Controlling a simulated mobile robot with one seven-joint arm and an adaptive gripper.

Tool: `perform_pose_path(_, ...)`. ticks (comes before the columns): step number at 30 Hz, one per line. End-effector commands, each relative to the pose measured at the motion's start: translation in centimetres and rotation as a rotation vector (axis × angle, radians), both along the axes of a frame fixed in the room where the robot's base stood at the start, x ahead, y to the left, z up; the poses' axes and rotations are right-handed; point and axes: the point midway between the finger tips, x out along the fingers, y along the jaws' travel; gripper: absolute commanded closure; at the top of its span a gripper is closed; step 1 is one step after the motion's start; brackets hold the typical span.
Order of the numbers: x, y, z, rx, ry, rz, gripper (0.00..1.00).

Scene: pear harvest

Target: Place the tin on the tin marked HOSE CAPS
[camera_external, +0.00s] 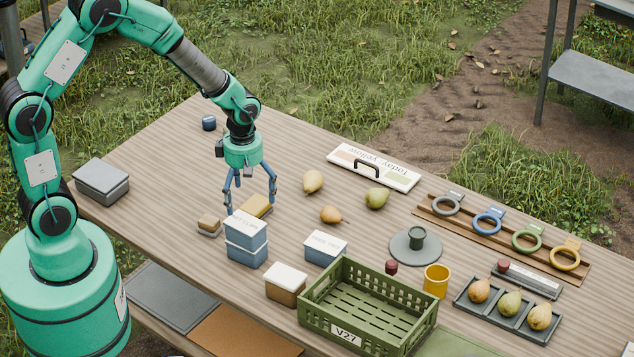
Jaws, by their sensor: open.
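Two blue tins are stacked near the table's middle left: an upper tin (245,237) with a pale, lettered lid rests on a lower tin (246,257). Another blue tin (323,252) with a white, lettered lid stands apart to the right. The lettering is too small to read surely, so I cannot tell which tin is marked HOSE CAPS. My gripper (250,206) points down with its fingers spread and nothing between them. It is just above and behind the upper tin; one fingertip shows close to that tin's back edge, and I cannot tell whether they touch.
A yellow-and-grey block (256,205) and a small tan-topped one (209,224) lie by the stack. A brown tin (286,290) and a green crate (312,317) stand in front right. A grey tin (101,184) is far left. Loose pears (313,181) lie behind.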

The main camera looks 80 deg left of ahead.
Motion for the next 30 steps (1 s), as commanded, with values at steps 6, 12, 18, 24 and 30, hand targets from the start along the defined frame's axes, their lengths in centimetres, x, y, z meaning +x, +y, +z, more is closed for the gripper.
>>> perform_pose_path(6, 0.0, 0.0, 2.5, 0.001, -0.001, 0.0, 0.07)
perform_pose_path(12, 0.0, 0.0, 3.2, -0.001, 0.001, 0.0, 0.07)
perform_pose_path(18, 0.0, 0.0, 3.2, -0.001, 0.001, 0.0, 0.07)
perform_pose_path(24, 0.0, 0.0, 3.2, -0.001, 0.001, 0.0, 0.07)
perform_pose_path(30, 0.0, 0.0, 3.2, -0.001, 0.001, 0.0, 0.07)
